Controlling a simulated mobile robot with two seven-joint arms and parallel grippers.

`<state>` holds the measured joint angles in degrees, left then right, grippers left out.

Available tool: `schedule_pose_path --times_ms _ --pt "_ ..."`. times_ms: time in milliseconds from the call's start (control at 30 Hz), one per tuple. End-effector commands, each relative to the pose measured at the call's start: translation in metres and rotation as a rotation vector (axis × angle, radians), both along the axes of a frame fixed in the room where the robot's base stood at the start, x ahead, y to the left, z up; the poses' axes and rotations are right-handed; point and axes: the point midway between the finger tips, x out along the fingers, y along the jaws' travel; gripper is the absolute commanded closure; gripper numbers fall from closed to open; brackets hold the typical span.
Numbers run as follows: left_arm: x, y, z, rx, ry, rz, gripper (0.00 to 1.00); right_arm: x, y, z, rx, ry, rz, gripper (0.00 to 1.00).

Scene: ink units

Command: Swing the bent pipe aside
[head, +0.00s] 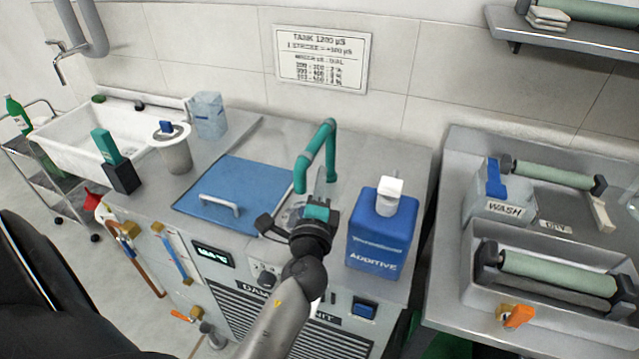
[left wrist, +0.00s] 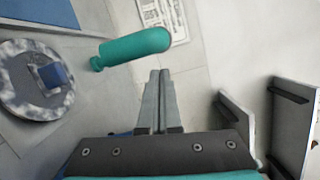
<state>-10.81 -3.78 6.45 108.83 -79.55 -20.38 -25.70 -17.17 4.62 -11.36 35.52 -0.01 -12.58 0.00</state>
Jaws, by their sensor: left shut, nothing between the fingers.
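The bent pipe (head: 317,148) is a teal, hook-shaped tube that rises from the top of the grey dampening unit, behind the blue additive bottle's left side. In the left wrist view its teal arm (left wrist: 135,47) lies just beyond my fingertips, apart from them in the picture. My left gripper (head: 320,180) is in front of the pipe, with its fingers pointing up toward it. In the left wrist view the gripper (left wrist: 160,78) has its fingers together with nothing between them. The pipe's foot is partly hidden by my gripper. My right gripper is not seen.
The blue additive bottle (head: 380,236) with a white cap stands close right of my gripper. A blue lid (head: 228,188) with a handle lies to the left. A clear jug (head: 209,115) and a grey cup (head: 174,154) stand further left. A roller bench (head: 455,205) is at right.

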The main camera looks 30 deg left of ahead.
Motion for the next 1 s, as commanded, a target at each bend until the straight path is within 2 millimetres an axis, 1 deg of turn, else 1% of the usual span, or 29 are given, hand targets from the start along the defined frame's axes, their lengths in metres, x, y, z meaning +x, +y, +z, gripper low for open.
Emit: schedule_pose_path --times_ms 33,200,400,567,1000 --pt "0.009 0.005 0.003 0.003 -0.002 0.001 1.0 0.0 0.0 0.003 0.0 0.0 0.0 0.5" --pt "0.032 0.017 0.004 0.001 -0.001 0.002 1.0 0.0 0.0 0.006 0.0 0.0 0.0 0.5" --pt "0.047 0.025 0.003 0.0 -0.002 0.001 1.0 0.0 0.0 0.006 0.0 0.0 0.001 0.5" --pt "0.051 0.027 0.003 0.0 0.0 0.001 1.0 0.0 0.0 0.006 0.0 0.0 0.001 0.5" --pt "0.051 0.027 0.003 0.002 0.0 -0.012 1.0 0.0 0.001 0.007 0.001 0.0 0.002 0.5"
